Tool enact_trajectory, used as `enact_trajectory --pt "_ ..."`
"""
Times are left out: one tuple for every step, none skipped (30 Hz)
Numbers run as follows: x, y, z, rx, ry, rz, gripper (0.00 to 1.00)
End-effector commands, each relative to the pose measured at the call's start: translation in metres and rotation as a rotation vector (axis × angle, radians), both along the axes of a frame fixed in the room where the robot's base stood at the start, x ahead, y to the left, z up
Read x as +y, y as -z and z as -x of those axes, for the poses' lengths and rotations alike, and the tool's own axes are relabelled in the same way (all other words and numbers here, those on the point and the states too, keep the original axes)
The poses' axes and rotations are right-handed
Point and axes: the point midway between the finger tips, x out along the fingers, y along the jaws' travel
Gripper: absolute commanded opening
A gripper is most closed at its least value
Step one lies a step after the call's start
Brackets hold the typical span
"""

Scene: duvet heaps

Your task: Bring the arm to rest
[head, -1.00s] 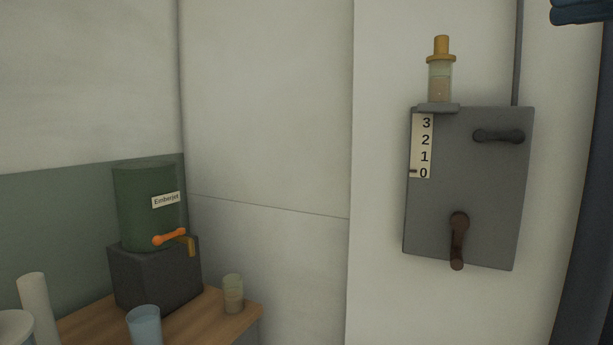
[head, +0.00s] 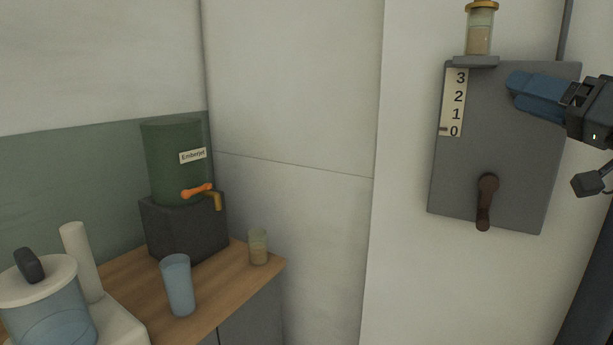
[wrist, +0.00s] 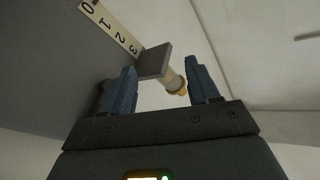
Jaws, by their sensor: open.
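My gripper (head: 514,88) has blue fingers and is in front of the upper right of a grey wall box (head: 462,190) in the head view. Its jaws are open and nothing shows between them. The wrist view shows the two fingers of my gripper (wrist: 164,68) apart, with the box's shelf (wrist: 155,61) and the vial with its orange cap (wrist: 176,82) beyond them. The box's dark upper handle is hidden behind my gripper in the head view. I cannot tell whether the fingers touch the box.
A brown crank (head: 486,202) hangs down on the box, below a 0 to 3 scale (head: 453,103). A vial (head: 479,30) stands on its shelf. At left, a wooden counter (head: 222,290) holds a green dispenser (head: 172,160), a blue cup (head: 177,285) and a small glass (head: 258,247).

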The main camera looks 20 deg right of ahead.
Motion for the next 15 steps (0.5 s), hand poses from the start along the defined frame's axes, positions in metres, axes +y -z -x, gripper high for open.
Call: enact_trajectory --pt "0.006 0.025 -0.007 0.012 0.015 -0.042 0.60" --pt "0.009 0.038 -0.010 0.017 0.028 -0.062 0.60" --pt "0.013 0.054 -0.013 0.024 0.045 -0.087 0.60" --pt "0.016 0.067 -0.015 0.030 0.059 -0.104 0.60" --pt "0.019 0.080 -0.017 0.036 0.072 -0.120 0.60" --pt "0.024 0.096 -0.018 0.047 0.091 -0.139 0.60" --pt "0.028 0.109 -0.019 0.054 0.105 -0.152 0.60" --pt "0.032 0.122 -0.019 0.064 0.119 -0.164 0.60" --pt "0.039 0.139 -0.018 0.076 0.137 -0.178 0.60" --pt "0.044 0.151 -0.017 0.086 0.151 -0.186 0.60" --pt "0.049 0.164 -0.016 0.097 0.165 -0.193 0.60" --pt "0.056 0.180 -0.013 0.111 0.184 -0.201 0.60" --pt "0.061 0.193 -0.011 0.123 0.197 -0.206 0.60" --pt "0.067 0.205 -0.008 0.135 0.210 -0.209 0.60" --pt "0.074 0.220 -0.003 0.151 0.228 -0.210 0.60"
